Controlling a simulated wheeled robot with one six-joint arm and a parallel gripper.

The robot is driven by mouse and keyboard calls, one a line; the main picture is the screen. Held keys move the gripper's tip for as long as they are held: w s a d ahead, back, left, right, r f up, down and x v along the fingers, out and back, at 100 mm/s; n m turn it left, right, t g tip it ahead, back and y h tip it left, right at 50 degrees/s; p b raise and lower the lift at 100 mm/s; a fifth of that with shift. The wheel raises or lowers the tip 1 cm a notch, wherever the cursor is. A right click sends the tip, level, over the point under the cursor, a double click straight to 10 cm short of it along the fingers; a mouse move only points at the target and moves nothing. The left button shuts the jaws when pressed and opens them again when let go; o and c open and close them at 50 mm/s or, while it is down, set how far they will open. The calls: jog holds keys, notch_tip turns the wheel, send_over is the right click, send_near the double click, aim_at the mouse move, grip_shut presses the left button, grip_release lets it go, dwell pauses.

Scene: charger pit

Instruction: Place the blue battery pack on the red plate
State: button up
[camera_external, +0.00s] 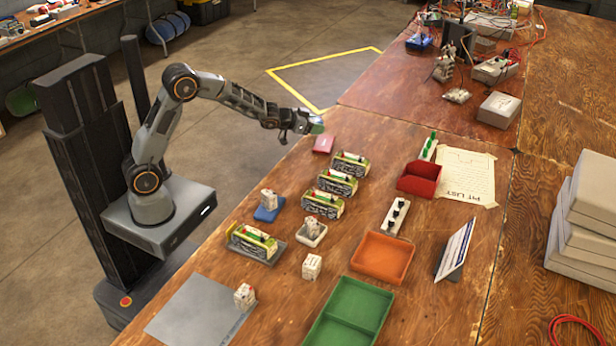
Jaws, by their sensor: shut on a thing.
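My gripper (308,124) is shut on a small blue-green thing (318,124), held near the far left edge of the bench. The fingers hide much of it, and I cannot tell for sure whether it is the blue battery pack. No other blue pack shows clearly.
Several green-and-yellow packs (337,183) stand in a row nearer the camera. A blue plate (269,210) bears a whitish block. A red bin (418,180), an orange tray (383,258) and a green tray (350,312) stand right of them. Bare wood surrounds the red plate's far side.

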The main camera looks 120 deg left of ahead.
jog(key=shift+w+a+f+b, duration=0.1)
jog(key=shift+f+b, duration=0.15)
jog(key=shift+f, duration=0.65)
jog(key=shift+w+a+f+b, duration=0.1)
jog(key=shift+f+b, duration=0.15)
jog(key=shift+f, duration=0.6)
